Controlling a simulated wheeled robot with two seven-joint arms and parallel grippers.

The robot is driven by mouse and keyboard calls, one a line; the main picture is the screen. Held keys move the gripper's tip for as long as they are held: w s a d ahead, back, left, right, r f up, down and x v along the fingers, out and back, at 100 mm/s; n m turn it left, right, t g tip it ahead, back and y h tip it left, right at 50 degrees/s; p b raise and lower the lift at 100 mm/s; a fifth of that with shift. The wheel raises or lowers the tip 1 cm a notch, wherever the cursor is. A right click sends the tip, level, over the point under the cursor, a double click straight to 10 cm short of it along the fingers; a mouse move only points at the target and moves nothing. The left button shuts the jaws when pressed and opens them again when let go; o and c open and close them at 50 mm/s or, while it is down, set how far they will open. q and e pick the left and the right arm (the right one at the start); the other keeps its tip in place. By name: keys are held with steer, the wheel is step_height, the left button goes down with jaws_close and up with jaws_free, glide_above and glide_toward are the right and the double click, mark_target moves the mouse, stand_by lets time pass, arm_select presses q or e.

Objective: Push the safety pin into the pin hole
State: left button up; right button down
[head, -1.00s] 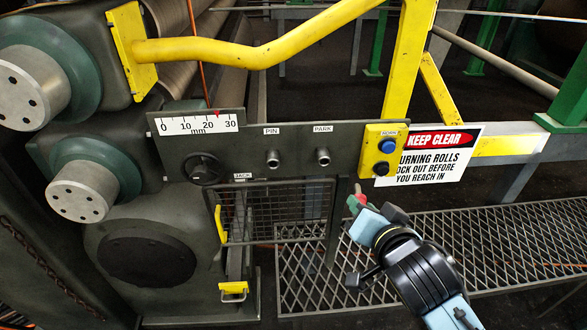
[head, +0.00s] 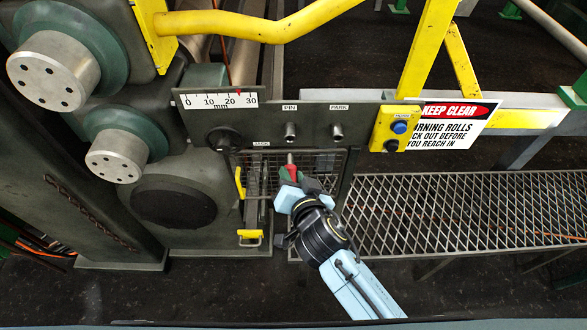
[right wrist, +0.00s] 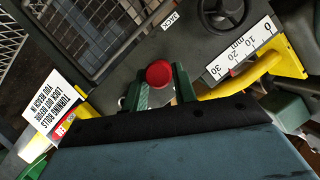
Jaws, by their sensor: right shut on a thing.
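The safety pin (head: 291,170) has a red head and a pale shaft that points up toward the panel in the head view. My right gripper (head: 289,181) is shut on it. In the right wrist view the pin's round red head (right wrist: 159,74) sits between the green fingers. The pin hole (head: 291,130) is in a short metal boss under the PIN label on the dark panel. In the head view the pin's tip shows below this boss, with a visible gap. The PIN boss is not visible in the right wrist view. My left gripper is not in view.
A second boss (head: 337,131) sits under the PARK label. A dark knob (head: 228,138), a millimetre scale (head: 216,100) and a yellow button box (head: 395,129) are on or near the panel. A mesh guard (head: 322,161) lies behind the gripper. A grating walkway (head: 450,210) extends right.

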mark_target(295, 168)
steer(key=shift+w, duration=1.95)
steer(key=c, duration=1.7)
jaws_free()
jaws_close()
